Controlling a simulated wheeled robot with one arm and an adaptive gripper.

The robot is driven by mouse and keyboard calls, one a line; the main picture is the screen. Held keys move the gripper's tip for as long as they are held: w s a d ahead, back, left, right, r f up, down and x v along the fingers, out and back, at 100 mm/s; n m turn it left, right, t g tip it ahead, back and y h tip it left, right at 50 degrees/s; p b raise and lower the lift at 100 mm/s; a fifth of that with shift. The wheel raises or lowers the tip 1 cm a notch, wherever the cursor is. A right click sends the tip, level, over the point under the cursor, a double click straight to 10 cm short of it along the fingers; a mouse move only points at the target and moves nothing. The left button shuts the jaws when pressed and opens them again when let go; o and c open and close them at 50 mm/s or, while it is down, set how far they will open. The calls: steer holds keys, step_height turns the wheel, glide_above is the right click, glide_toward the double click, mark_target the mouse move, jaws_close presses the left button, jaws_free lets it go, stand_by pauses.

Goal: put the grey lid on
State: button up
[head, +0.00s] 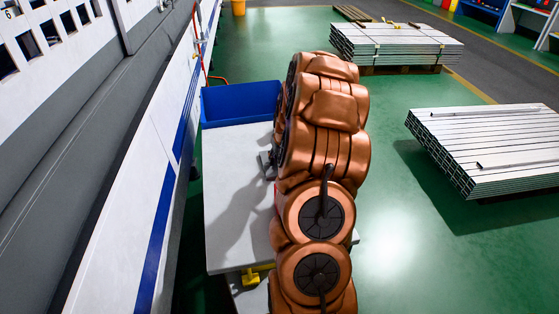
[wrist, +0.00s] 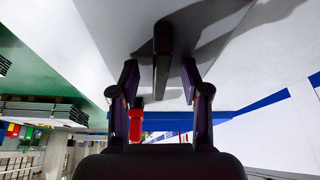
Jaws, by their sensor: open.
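In the wrist view my gripper (wrist: 159,78) is open, its two dark fingers pointing at the pale tabletop. A dark grey upright piece (wrist: 162,45) shows between and just beyond the fingertips; it may be the grey lid, but its shape is hard to read. I cannot tell whether the fingers touch it. A red part (wrist: 136,124) shows lower, beside the left finger. In the head view a small grey piece (head: 265,160) sits on the table at the left side of my arm. My arm hides the gripper there and much of the table's right side.
The pale table (head: 228,220) is mostly bare on its left. A blue bin (head: 240,103) stands at its far end. A yellow fitting (head: 251,275) is at its near edge. Stacked metal profiles (head: 490,145) lie on the floor at right. A white-and-blue machine wall (head: 150,150) runs along the left.

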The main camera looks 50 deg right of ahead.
steer(key=shift+f, duration=0.1)
stand_by(0.4)
jaws_close()
stand_by(0.3)
